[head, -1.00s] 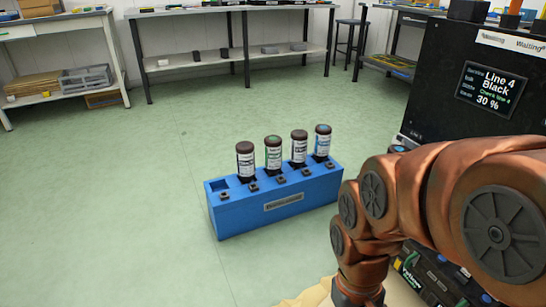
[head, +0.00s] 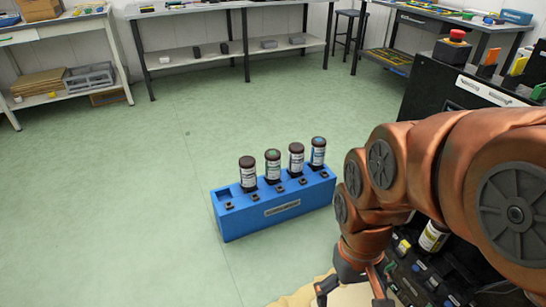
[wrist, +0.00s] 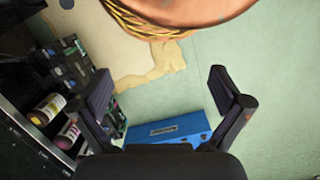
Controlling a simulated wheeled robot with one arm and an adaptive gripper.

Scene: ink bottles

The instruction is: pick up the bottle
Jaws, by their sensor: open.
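Several dark-capped bottles with white labels stand upright in a row in a blue rack (head: 274,212) on the floor; one of them is the leftmost bottle (head: 248,174). The rack's far-left slot is empty. The blue rack also shows in the wrist view (wrist: 168,131), with no bottles visible there. My gripper (head: 352,288) is low at the bottom of the head view, right of and nearer than the rack. In the wrist view my gripper (wrist: 160,100) is open, its fingers wide apart with nothing between them. Another bottle (head: 432,236) with a yellowish label is partly hidden behind my arm.
A black machine (head: 440,88) with a red button on top stands at the right. In the wrist view, a yellow-labelled bottle (wrist: 47,109) and a pink-labelled bottle (wrist: 68,134) lie at its side. Workbenches line the back. The green floor (head: 120,200) left of the rack is clear.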

